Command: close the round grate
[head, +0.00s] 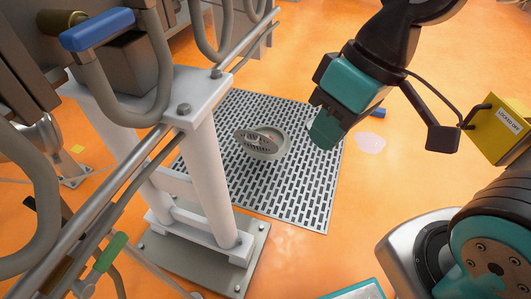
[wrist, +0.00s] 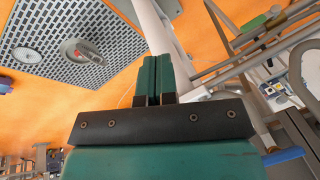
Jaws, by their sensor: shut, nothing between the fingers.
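The round grate (head: 257,143) is a small grey slotted disc. It stands tilted up at the left side of a round opening in the slotted floor panel (head: 307,208). In the wrist view the grate (wrist: 90,53) shows at the upper left, over its round recess. My gripper (head: 324,128) is in the air to the right of the grate in the head view, apart from it. Its two teal fingers (wrist: 153,80) are together and empty in the wrist view.
A white post frame (head: 213,170) with grey pipes stands left of the panel. A blue-handled pipe (head: 97,30) is at the upper left. A yellow box (head: 497,128) is at the right. A pale puddle (head: 370,142) lies on the open orange floor right of the panel.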

